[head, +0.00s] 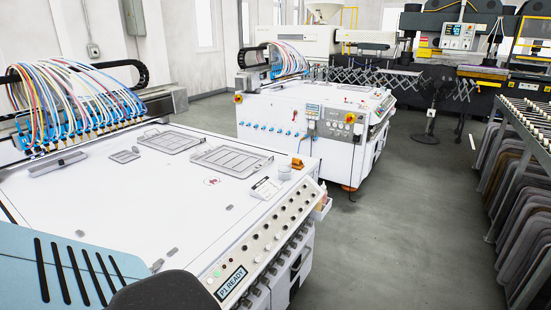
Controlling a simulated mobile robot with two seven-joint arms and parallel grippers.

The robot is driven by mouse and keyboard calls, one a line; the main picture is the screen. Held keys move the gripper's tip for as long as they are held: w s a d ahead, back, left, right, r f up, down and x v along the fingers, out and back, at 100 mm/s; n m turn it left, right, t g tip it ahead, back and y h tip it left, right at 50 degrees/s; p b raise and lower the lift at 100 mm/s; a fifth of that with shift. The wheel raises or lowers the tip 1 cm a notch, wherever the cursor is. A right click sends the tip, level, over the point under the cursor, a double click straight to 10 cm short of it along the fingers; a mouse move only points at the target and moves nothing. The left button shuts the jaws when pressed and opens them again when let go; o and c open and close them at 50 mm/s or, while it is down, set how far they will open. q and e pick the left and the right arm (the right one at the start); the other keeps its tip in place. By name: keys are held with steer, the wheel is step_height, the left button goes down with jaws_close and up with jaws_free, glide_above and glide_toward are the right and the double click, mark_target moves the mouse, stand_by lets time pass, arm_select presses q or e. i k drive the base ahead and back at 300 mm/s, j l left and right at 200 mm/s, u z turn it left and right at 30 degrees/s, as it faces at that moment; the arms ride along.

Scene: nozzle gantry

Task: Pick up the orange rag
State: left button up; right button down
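A small orange item (297,163), which looks like the orange rag, lies at the far right corner of the near white machine's top. It is small in the head view, and I cannot make out its folds. A white jar (284,172) stands just in front of it. Neither of my grippers shows in the head view.
The near white machine (130,210) carries flat trays (232,159), a white card (265,188) and a button panel reading "P1 READY" (232,282). Colored hoses (75,95) rise at its back left. A second machine (310,115) stands behind. Grey floor (420,230) is clear to the right.

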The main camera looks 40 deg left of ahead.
mark_target(297, 164)
steer(key=i+u, duration=0.3)
steer(key=i, duration=0.35)
steer(key=i+l+u, duration=0.15)
steer(key=i+u, duration=0.15)
steer(key=i, duration=0.3)
steer(key=i+l+u, duration=0.1)
steer(key=i+u, duration=0.3)
steer(key=i+l+u, duration=0.25)
steer(key=u, duration=0.15)
steer(key=i+l+u, duration=0.7)
steer(key=u, duration=0.15)
steer(key=l, duration=0.1)
